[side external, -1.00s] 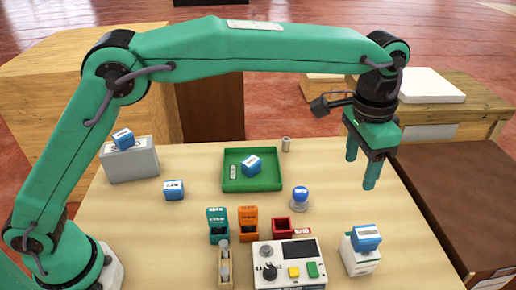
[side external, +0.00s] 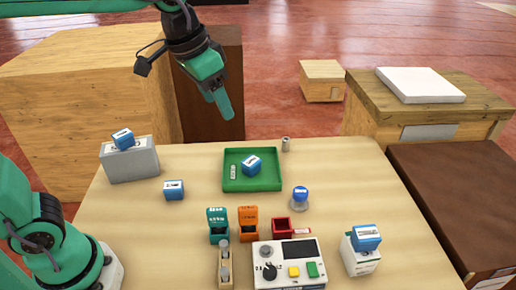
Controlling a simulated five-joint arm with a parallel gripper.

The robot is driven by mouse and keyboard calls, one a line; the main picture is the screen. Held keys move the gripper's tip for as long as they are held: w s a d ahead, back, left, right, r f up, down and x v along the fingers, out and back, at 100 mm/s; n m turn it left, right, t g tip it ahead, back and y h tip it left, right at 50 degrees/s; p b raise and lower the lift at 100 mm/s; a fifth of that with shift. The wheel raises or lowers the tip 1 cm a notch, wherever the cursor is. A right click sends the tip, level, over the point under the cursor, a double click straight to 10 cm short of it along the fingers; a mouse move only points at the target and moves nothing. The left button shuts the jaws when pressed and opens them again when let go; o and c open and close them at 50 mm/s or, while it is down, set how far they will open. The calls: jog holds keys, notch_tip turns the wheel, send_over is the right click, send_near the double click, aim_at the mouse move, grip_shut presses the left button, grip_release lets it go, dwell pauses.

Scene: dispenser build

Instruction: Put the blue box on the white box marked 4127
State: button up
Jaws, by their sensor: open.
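A blue box (side external: 366,236) with a white label rests on top of a white box (side external: 361,262) at the front right of the table. The marking on the white box is too small to read. Other blue boxes are in view: one on the table (side external: 174,190) at the left, one in the green tray (side external: 251,164), and one on a grey box (side external: 123,139) at the back left. My gripper (side external: 222,104) is open and empty, raised near the table's back edge, apart from all of the boxes. One finger shows clearly; the other is mostly hidden.
Teal (side external: 218,226) and orange (side external: 248,224) open boxes, a red container (side external: 282,228) and a control panel (side external: 289,265) stand at the front middle. A blue-topped knob (side external: 300,197) and a small metal cylinder (side external: 286,144) stand farther back. The table's right side behind the white box is clear.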

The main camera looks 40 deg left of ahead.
jog(key=s+a+f+n+t, duration=0.1)
jog(key=s+a+f, duration=0.2)
jog(key=s, duration=0.3)
jog(key=s+a+f+n+t+y, duration=0.1)
jog(key=s+a+f+n, duration=0.1)
jog(key=s+a, duration=0.4)
jog(key=shift+s+a+f, duration=0.3)
jog(key=shift+s+f, duration=0.1)
jog(key=shift+f, duration=0.45)
